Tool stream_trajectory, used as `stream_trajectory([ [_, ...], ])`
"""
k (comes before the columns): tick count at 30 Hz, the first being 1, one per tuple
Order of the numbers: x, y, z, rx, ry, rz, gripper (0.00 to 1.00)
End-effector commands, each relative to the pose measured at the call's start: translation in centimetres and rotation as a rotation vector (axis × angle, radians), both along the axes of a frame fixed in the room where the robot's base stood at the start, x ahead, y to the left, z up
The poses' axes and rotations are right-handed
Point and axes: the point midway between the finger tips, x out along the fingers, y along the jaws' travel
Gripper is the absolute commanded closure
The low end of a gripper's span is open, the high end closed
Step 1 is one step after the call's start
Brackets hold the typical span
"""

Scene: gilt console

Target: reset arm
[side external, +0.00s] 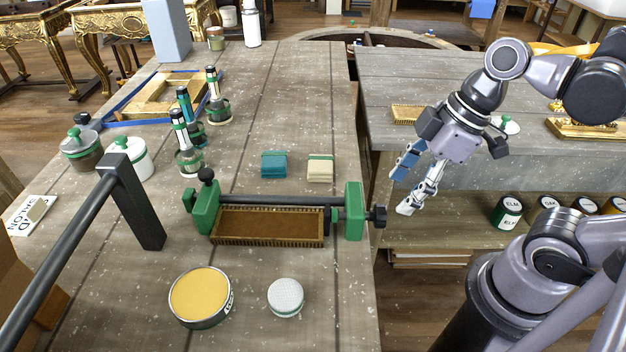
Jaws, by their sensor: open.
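My gripper (406,185) hangs over the gap at the right edge of the main table, pointing down and to the left. Its two fingers are apart, and nothing shows between them. One finger has a blue part, the other is pale metal. My arm comes in from the right. The gripper is to the right of the green clamp (354,211) and touches nothing that I can see.
The wooden table (340,290) carries a ribbed brown tray (268,240) within the clamp, a yellow-topped tin (200,294), a white round pad (286,296), teal (273,165) and cream (320,169) blocks, and several bottles. A black bar (135,200) stands at left.

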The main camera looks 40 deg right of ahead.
Motion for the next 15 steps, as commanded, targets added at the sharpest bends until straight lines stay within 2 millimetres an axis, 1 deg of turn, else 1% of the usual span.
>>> stream_trajectory([
  [3, -0.4, -0.4, 1.2, 0.0, 0.001, -0.002, 0.39],
  [7, -0.7, -0.7, 2.3, 0.0, 0.001, -0.001, 0.39],
  [11, -0.9, -0.9, 2.9, 0.001, 0.001, -0.001, 0.39],
  [15, -0.9, -0.9, 3.2, 0.001, 0.001, 0.0, 0.39],
])
